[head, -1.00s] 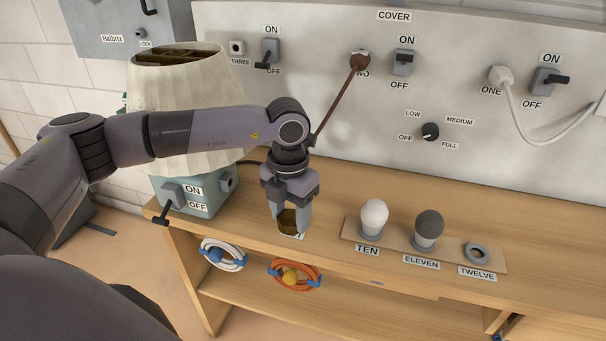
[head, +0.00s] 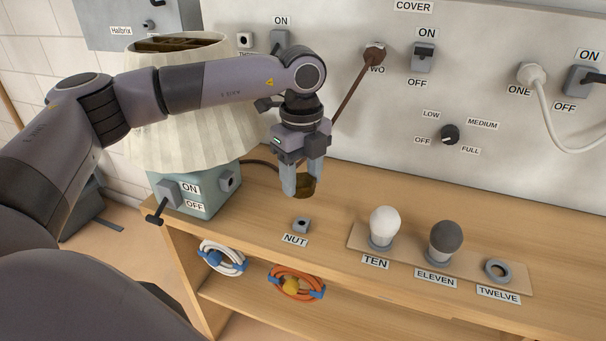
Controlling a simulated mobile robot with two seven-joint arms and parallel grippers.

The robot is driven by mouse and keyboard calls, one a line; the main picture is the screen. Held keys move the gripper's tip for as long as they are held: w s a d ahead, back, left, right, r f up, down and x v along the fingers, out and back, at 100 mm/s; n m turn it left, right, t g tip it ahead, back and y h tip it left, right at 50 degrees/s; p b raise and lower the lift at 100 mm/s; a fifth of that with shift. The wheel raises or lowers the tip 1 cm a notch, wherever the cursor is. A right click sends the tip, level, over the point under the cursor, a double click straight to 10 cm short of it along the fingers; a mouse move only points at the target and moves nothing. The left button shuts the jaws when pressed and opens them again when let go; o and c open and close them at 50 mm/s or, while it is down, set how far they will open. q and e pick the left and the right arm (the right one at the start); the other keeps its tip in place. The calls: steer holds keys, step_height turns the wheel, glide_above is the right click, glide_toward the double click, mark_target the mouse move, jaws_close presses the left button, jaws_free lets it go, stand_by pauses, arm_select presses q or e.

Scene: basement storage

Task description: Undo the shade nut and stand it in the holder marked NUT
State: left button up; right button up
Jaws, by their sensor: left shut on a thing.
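My left gripper (head: 303,188) is shut on a dark brass-brown ring, the shade nut (head: 304,182), and holds it above the bench. The small grey holder (head: 302,225) with the NUT label in front of it stands empty on the bench, just below and nearer than the held nut. The cream pleated lampshade (head: 190,135) sits over the teal lamp base (head: 207,202) at the left, partly behind my left arm. The shade's top is open and shows a brown inside. My right gripper is out of view.
A strip right of the holder carries a white bulb (head: 384,226) at TEN, a dark bulb (head: 445,240) at ELEVEN and an empty ring (head: 498,270) at TWELVE. A brown cord (head: 352,97) runs from a wall plug behind the gripper. Coiled cables lie on the lower shelf.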

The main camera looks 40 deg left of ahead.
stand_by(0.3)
arm_select(q)
steer(key=shift+f+b, duration=1.8)
steer(key=shift+f, duration=1.1)
steer(key=shift+r, duration=0.1)
steer(key=shift+f+b, duration=0.6)
steer(key=shift+f, duration=0.65)
steer(key=o, duration=1.3)
